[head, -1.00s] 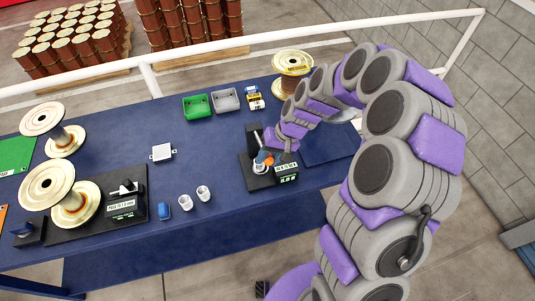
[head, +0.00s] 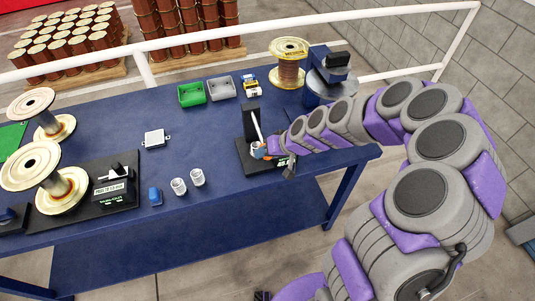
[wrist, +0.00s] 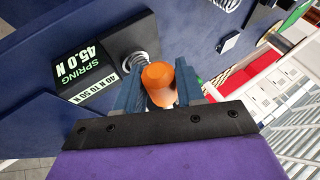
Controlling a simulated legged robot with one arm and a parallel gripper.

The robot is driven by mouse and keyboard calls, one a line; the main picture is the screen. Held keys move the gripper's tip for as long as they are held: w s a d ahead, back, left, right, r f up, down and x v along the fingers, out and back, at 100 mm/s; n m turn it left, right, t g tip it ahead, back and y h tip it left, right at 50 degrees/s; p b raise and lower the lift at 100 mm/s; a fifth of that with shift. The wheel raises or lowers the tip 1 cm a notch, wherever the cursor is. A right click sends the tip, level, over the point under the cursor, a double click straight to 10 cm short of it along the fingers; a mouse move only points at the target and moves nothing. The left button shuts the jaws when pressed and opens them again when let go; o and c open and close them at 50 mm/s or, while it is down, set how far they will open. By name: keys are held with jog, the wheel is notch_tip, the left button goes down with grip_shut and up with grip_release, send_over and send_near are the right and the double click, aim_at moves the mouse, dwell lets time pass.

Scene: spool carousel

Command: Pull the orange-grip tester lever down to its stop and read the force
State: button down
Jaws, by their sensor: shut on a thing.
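The tester (head: 250,122) stands on the blue table near its right front part, with a dark upright post and a black base. Its pale lever slants down from the post to the orange grip (wrist: 160,84). My gripper (wrist: 160,92) is shut on the orange grip, a finger on each side of it. In the wrist view a coil spring (wrist: 141,63) stands just beyond the grip. The tester's display (wrist: 80,58) reads "SPRING 45.0 N", with a label "40 N TO 50 N" below it. In the head view my arm partly hides the grip and display.
A copper-coloured spool (head: 290,68) and a dark blue machine (head: 327,75) stand at the back right. Green (head: 191,94) and grey (head: 222,88) bins stand behind the tester. Two clear cups (head: 197,177) are left of it. A white railing runs behind the table.

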jog(key=shift+s+a+f, duration=0.1)
jog(key=shift+s+f, duration=0.15)
jog(key=shift+f, duration=0.1)
jog(key=c, duration=1.1)
grip_release()
jog(key=o, duration=0.3)
jog(key=shift+w, duration=0.25)
jog(key=shift+r, duration=0.1)
jog(key=shift+p+v, duration=0.55)
jog(key=shift+v, duration=8.15)
